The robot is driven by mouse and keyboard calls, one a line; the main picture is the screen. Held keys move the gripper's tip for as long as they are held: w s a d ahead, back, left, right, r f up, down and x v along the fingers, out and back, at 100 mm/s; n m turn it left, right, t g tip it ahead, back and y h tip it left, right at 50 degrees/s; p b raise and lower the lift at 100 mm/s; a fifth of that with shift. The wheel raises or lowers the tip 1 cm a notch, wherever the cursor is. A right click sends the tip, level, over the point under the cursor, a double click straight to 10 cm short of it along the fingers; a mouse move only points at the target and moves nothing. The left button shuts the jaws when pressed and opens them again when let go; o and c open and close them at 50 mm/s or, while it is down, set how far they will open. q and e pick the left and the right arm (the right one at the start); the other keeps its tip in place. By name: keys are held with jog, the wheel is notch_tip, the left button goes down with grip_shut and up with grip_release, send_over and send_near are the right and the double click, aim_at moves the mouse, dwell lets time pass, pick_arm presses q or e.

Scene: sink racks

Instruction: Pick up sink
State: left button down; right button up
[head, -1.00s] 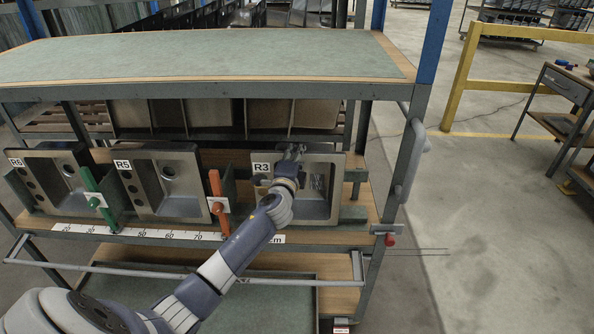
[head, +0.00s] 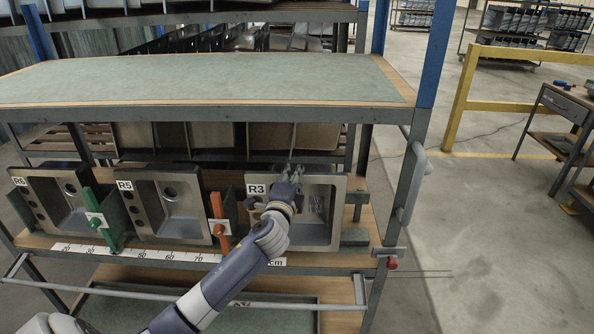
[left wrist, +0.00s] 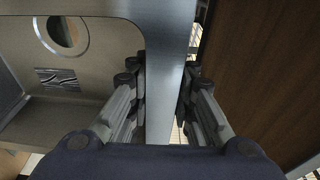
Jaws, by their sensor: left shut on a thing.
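The grey metal sink labelled R3 (head: 318,215) stands tilted at the right end of the rack's middle shelf. My left gripper (head: 292,172) is shut on its upper edge, seen from above in the head view. In the left wrist view, the fingers (left wrist: 162,85) close on both sides of the sink's rim (left wrist: 165,60). The basin with a round drain hole (left wrist: 64,30) lies left of them. My forearm hides part of the sink's lower left. My right gripper is not in view.
Sinks R5 (head: 160,205) and R6 (head: 62,200) stand to the left, with an orange divider handle (head: 217,208) and a green one (head: 92,205) nearby. The green top shelf (head: 200,80) overhangs. A blue post (head: 437,50) and grey side handle (head: 410,180) bound the right.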

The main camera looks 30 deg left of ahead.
pick_arm(q)
jog(key=w+d+r+v, duration=0.1)
jog(key=d+v, duration=0.1)
jog(key=v, duration=2.5)
jog(key=shift+r, duration=0.3)
jog(key=shift+d, duration=0.15)
dwell(0.6)
jog(key=s+d+f+m+h, duration=0.1)
jog(key=d+f+m+h, duration=0.1)
jog(key=d, duration=0.3)
jog(key=s+d+f+m+t+h, duration=0.1)
jog(key=s+d+f+m+h, duration=0.1)
jog(key=d+f+h, duration=0.1)
jog(key=shift+s+d+f+h, duration=0.15)
jog(key=shift+s+d+h, duration=0.15)
jog(key=shift+d+h, duration=0.65)
jog(key=shift+d, duration=0.15)
